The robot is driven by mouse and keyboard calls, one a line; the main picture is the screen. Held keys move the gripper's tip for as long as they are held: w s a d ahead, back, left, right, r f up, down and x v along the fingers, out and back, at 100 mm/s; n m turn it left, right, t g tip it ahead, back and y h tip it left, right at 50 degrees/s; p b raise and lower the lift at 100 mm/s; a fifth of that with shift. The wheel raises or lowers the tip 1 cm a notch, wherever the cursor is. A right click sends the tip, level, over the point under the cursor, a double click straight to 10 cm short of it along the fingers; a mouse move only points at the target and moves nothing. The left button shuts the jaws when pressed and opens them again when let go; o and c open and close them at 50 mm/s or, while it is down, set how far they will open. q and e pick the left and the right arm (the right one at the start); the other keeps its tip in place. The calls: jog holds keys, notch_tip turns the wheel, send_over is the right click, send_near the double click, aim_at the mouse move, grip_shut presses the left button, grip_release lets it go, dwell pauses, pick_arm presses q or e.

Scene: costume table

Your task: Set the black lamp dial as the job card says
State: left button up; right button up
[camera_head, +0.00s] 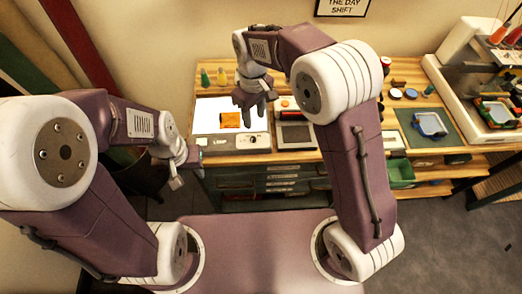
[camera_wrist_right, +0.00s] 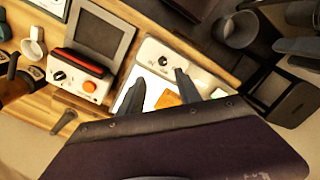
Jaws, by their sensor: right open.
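The black lamp dial (camera_head: 253,140) is a small knob on the pale front strip of a lit white light pad (camera_head: 206,122). In the right wrist view, the dial (camera_wrist_right: 163,89) appears between my fingers; I cannot read its setting. My right gripper (camera_head: 252,113) is open and empty above the pad's right part; its fingers also show in the right wrist view (camera_wrist_right: 160,77), apart from the dial. My left gripper (camera_head: 186,178) looks open and empty, low in front of the bench's left end. I cannot make out a readable job card.
An orange cloth (camera_head: 230,120) lies on the pad. Right of the pad stands a device with a red bar, black knob and orange button (camera_wrist_right: 89,87). Small bottles (camera_head: 221,77) stand behind the pad. An embroidery machine (camera_head: 470,65) and a green bin (camera_head: 401,172) are further right.

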aim_at(253, 138)
jog(key=shift+a+f, duration=0.2)
jog(key=shift+f, duration=0.6)
notch_tip(253, 138, down, 8)
jog(key=shift+s+f, duration=0.1)
jog(key=shift+a, duration=0.1)
grip_shut()
